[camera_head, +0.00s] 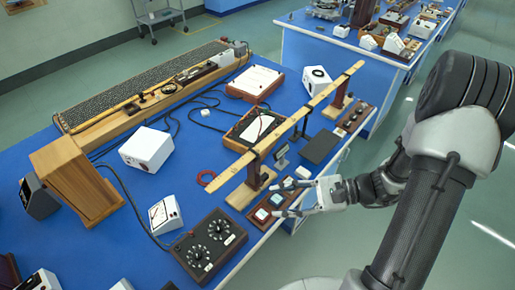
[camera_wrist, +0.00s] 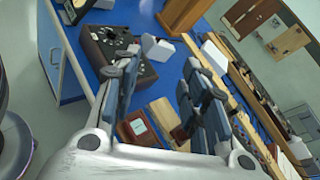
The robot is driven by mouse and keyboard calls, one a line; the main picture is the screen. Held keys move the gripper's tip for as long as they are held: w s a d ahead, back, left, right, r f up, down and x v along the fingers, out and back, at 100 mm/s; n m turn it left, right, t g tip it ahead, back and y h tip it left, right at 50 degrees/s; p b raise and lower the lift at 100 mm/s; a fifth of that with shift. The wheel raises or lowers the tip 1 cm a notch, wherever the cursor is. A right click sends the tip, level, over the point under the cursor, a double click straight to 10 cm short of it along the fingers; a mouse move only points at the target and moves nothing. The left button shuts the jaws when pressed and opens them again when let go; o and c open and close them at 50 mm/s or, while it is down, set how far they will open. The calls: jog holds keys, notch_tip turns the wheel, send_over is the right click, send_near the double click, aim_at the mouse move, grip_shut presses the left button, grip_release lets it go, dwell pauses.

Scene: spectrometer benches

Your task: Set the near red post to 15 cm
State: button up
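A long wooden rule (camera_head: 285,130) marked along its length runs diagonally over the blue bench. A dark reddish-brown post (camera_head: 253,172) stands at its near end above a pale wooden base (camera_head: 243,198); another dark post (camera_head: 340,92) stands near its far end. The scale numbers are too small to read. My gripper (camera_head: 284,201) is open and empty, to the right of the near post and beside a brown switch box (camera_head: 262,217). In the wrist view my gripper (camera_wrist: 158,72) has its fingers wide apart, with the rule (camera_wrist: 240,85) on the right; the fingers partly hide the near post.
A black box with two dials (camera_head: 208,245) and a white meter (camera_head: 165,214) stand at the near left. A small stand (camera_head: 281,157) and a dark flat box (camera_head: 319,147) lie right of the rule.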

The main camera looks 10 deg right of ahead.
jog(key=w+d+f+m+t+p, duration=0.1)
jog(key=w+d+f+m+t, duration=0.1)
jog(key=d+f+m+t, duration=0.3)
jog(key=m+t+h+p, duration=0.1)
jog(key=m+t+h, duration=0.3)
jog(key=m+t, duration=0.25)
send_near(267, 177)
jog(key=shift+m+g, duration=0.25)
jog(key=shift+m, duration=0.2)
jog(key=x, duration=0.3)
jog(key=b+x, duration=0.1)
jog(key=x, duration=0.6)
jog(key=shift+w+a+r+b, duration=0.2)
jog(key=shift+w+r+b, duration=0.15)
jog(key=shift+w+r, duration=0.05)
jog(key=shift+c, duration=0.6)
grip_shut()
